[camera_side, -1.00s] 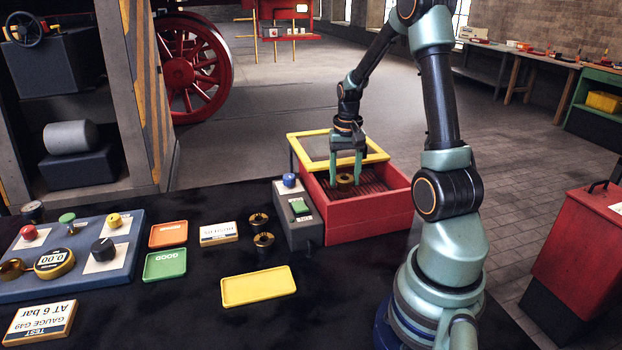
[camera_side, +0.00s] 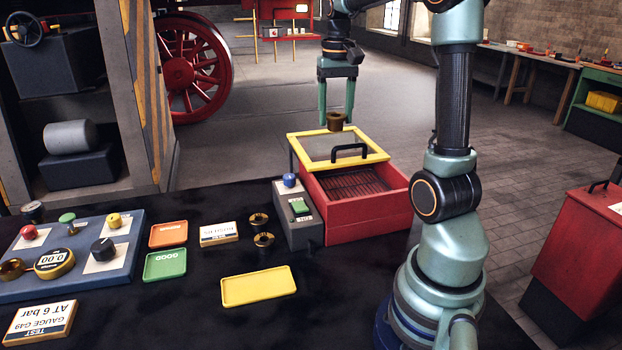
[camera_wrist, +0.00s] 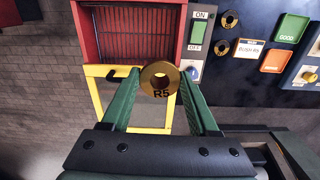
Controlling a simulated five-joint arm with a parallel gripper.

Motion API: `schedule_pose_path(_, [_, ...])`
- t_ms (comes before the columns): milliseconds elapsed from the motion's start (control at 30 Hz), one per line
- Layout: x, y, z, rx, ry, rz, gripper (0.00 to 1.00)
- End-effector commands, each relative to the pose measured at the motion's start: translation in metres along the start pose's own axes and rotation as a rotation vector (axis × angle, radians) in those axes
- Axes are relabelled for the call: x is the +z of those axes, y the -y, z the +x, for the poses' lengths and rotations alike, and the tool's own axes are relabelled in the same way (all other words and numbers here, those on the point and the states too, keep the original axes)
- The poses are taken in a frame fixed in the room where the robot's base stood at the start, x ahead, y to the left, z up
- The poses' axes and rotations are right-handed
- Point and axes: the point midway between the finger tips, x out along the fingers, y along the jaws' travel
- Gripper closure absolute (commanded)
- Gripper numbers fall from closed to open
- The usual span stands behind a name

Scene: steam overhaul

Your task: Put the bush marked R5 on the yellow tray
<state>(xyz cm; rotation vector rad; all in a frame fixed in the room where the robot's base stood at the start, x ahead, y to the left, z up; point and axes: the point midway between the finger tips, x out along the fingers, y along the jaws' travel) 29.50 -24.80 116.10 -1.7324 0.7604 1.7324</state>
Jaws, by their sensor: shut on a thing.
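The bush marked R5 (camera_wrist: 160,79) is a bronze ring with its marking readable in the wrist view. My gripper (camera_side: 336,118) is shut on it and holds it up in the air, above the yellow-framed lid of the red box; the bush also shows in the side view (camera_side: 336,121). The yellow tray (camera_side: 258,286) lies empty on the dark bench at the front, left of my arm's base.
The red box (camera_side: 362,212) has a slatted floor, a yellow-framed lid (camera_side: 340,145) and a grey switch unit (camera_side: 298,215). Two other bushes (camera_side: 258,220) (camera_side: 263,241) stand behind the yellow tray. An orange tray (camera_side: 168,235) and a green tray (camera_side: 165,265) lie left.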

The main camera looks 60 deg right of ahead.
Motion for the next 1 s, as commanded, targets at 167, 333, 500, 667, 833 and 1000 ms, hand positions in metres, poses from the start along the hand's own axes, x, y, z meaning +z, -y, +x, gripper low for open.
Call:
schedule_pose_path(167, [0.028, 0.069, 0.011, 0.0, 0.0, -0.331, 1.0])
schedule_pose_path(333, [0.068, 0.129, 0.024, 0.0, 0.0, -0.673, 1.0])
schedule_pose_path(500, [0.115, 0.177, 0.036, 0.0, -0.001, -1.001, 1.0])
schedule_pose_path(667, [0.154, 0.204, 0.044, 0.0, -0.001, -1.242, 1.0])
schedule_pose_path(833, [0.178, 0.216, 0.05, 0.0, -0.001, -1.383, 1.0])
schedule_pose_path(1000, [0.184, 0.219, 0.066, 0.001, 0.003, -1.422, 1.0])
